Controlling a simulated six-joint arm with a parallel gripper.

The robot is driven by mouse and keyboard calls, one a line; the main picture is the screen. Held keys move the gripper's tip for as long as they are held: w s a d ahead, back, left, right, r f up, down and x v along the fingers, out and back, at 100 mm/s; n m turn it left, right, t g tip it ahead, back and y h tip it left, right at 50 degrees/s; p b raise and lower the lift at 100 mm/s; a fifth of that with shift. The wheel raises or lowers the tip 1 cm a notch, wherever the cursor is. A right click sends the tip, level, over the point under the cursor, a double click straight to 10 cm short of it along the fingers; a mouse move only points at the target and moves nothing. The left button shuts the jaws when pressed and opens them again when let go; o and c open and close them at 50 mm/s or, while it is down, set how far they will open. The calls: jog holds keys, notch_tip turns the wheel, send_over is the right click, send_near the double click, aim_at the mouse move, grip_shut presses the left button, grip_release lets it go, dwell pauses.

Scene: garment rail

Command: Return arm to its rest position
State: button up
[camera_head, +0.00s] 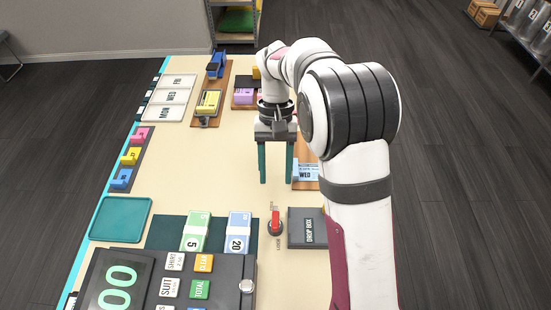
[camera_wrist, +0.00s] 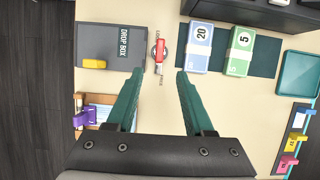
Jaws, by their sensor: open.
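My gripper (camera_head: 276,181) hangs over the middle of the beige table (camera_head: 200,150), its two teal fingers pointing down. In the wrist view my gripper (camera_wrist: 160,72) has its fingers apart with nothing between them. A red-handled lock switch (camera_head: 276,222) stands on the table in front of the gripper; in the wrist view the switch (camera_wrist: 160,50) shows just beyond the fingertips, apart from them. My white arm comes in from the right and hides part of the table's right side.
A dark drop box (camera_head: 305,228) is right of the switch, with a yellow piece (camera_wrist: 94,64) on it in the wrist view. Banknote bundles (camera_head: 196,232) lie on a dark mat. A cash register (camera_head: 170,280) fills the front. A teal tray (camera_head: 121,219) is left. The table's centre-left is clear.

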jog(key=v, duration=0.3)
jog(key=shift+w+r, duration=0.1)
jog(key=shift+r, duration=0.15)
jog(key=s+d+r+m+t, duration=0.2)
jog(key=s+d+r, duration=0.35)
jog(key=s, duration=0.35)
jog(key=s+d+f+m+t+y, duration=0.1)
jog(key=s+m, duration=0.1)
jog(key=s, duration=0.5)
jog(key=s+d+f+m+t, duration=0.1)
jog(key=s, duration=0.7)
jog(key=shift+s+f+m+y, duration=0.15)
jog(key=shift+f+m+y, duration=0.15)
jog(key=shift+m+y, duration=0.1)
